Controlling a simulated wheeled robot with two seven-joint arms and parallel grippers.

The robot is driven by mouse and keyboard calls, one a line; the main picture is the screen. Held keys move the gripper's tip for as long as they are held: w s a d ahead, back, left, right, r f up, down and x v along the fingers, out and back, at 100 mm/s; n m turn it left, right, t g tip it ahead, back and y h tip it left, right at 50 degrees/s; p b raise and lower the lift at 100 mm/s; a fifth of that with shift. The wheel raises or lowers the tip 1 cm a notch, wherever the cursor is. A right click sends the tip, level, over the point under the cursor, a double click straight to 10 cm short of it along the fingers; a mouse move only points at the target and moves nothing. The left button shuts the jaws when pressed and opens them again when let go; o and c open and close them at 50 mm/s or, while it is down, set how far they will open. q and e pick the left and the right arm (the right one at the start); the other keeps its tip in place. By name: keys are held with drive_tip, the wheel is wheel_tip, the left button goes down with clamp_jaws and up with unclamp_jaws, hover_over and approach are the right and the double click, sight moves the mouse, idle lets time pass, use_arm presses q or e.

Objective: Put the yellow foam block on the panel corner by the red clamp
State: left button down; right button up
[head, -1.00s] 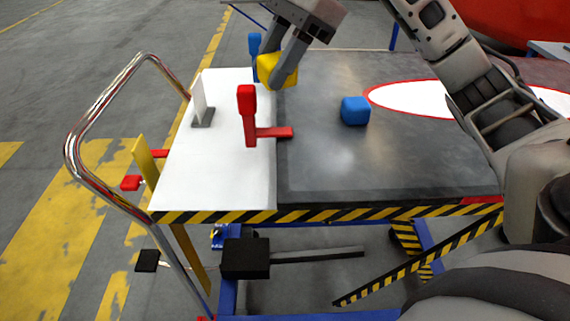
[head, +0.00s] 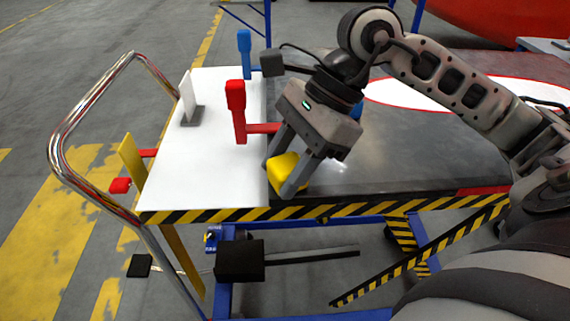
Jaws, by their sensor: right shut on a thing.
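The yellow foam block (head: 284,171) is between the fingers of my right gripper (head: 281,178), which is shut on it. The block is at the near edge of the dark panel (head: 400,165), close to its near left corner; I cannot tell whether it touches the panel. The red clamp (head: 237,112) stands upright on the white board (head: 210,150), its red bar reaching right to the panel's left edge. The block is nearer to me than the clamp and to its right. My left gripper is not in view.
A blue clamp (head: 245,52) stands farther back. A blue block (head: 357,107) is mostly hidden behind my right gripper. A white upright plate (head: 187,97) on a grey foot stands on the board. A chrome handle rail (head: 62,130) curves along the cart's left side.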

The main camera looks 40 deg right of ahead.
drive_tip(key=shift+f, duration=0.1)
drive_tip(key=o, duration=1)
drive_tip(key=shift+r, duration=0.25)
drive_tip(key=v, duration=1.1)
drive_tip(key=shift+s+d+r, duration=0.1)
drive_tip(key=shift+d+r, duration=0.1)
drive_tip(key=shift+r, duration=0.15)
